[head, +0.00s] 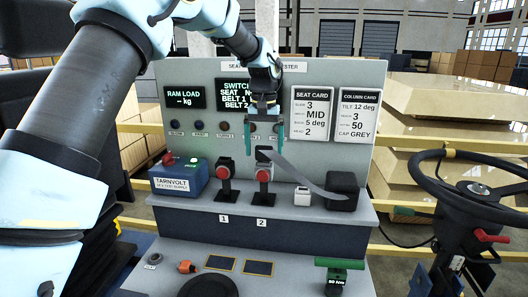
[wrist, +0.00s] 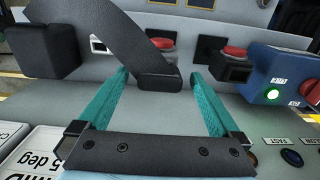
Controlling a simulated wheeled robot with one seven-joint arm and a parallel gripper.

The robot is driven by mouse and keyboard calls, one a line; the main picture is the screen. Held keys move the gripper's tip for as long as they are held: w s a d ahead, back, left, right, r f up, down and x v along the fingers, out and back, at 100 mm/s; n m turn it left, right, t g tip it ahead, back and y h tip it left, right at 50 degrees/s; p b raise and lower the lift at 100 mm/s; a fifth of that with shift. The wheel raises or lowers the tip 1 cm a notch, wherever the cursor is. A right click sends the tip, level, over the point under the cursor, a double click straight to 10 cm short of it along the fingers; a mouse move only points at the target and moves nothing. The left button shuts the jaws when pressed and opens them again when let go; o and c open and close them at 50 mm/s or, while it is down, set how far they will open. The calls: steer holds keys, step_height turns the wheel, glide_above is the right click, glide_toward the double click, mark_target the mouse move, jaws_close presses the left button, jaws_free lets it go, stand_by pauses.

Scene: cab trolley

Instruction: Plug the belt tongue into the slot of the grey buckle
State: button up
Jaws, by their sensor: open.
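My gripper (head: 266,136) is open, its teal fingers pointing down above the buckle (head: 264,183) over label 2. The dark belt strap (head: 305,177) rises from a black box to its tongue (head: 262,153) just above that buckle. In the wrist view the tongue's black body (wrist: 158,83) lies between my fingertips (wrist: 160,74), with gaps on both sides. A second buckle (head: 226,172) stands over label 1. Both have red buttons and dark bodies; I cannot tell which is grey. The tongue's metal end and the slot are hidden.
The black belt box (head: 342,191) and a small white box (head: 302,196) stand on the ledge to the right. The panel (head: 330,148) rises close behind my gripper. A steering wheel (head: 470,185) is far right.

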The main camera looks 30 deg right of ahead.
step_height(320, 180, up, 10)
steer(key=shift+f+b, duration=0.1)
steer(key=shift+b, duration=1.15)
step_height(320, 180, up, 9)
steer(key=p, duration=0.4)
stand_by(0.5)
